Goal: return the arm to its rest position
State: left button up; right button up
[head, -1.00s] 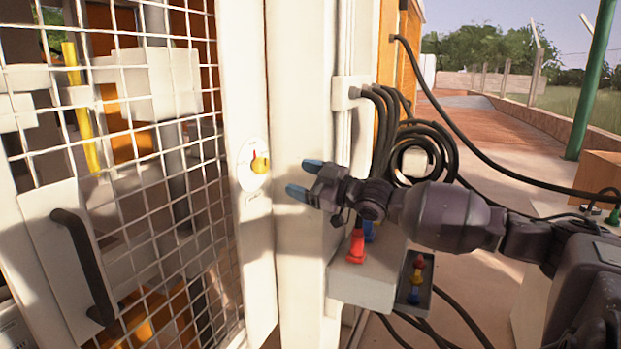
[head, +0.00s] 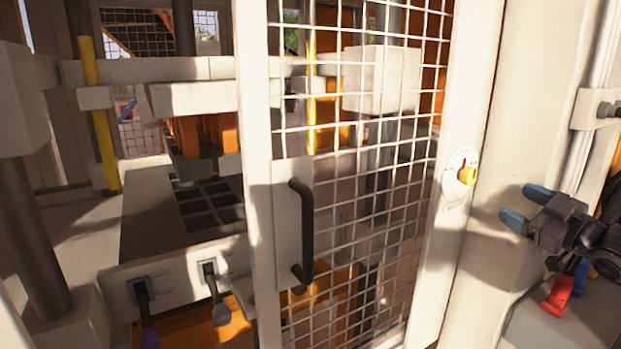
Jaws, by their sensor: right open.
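My right gripper (head: 526,204) shows at the right of the head view. Its two blue-tipped fingers are apart and empty, pointing left. My left gripper is not in view.
A mesh door (head: 362,180) with a dark handle (head: 303,232) stands in the middle. Left of it is the press with a dark grid plate (head: 208,203) and levers (head: 216,293). A red plug (head: 556,296) sits on a grey box (head: 540,328) below my gripper.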

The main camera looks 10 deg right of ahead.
jog(key=s+a+f+m+g+h, duration=0.1)
jog(key=s+a+f, duration=0.15)
jog(key=f, duration=0.65)
jog(key=s+a+f+g+h, duration=0.15)
jog(key=s+f, duration=0.25)
jog(key=f, duration=0.4)
jog(key=s+a+f+m+g+h, duration=0.1)
jog(key=s+a+f+h, duration=0.15)
jog(key=f, duration=0.65)
jog(key=s+a+f+m+g, duration=0.1)
jog(key=s+a+f+m, duration=0.2)
jog(key=s+a+f, duration=0.4)
jog(key=s+a+f+m+g+h, duration=0.1)
jog(key=s+a+f+m+g, duration=0.1)
jog(key=s+a+f, duration=0.5)
jog(key=s+f+m, duration=0.1)
jog(key=s+f, duration=0.1)
jog(key=s, duration=0.4)
jog(key=shift+s+m+p, duration=0.15)
jog(key=shift+m+p, duration=0.15)
jog(key=shift+p, duration=0.05)
jog(key=shift+f+g, duration=0.1)
jog(key=shift+g, duration=0.15)
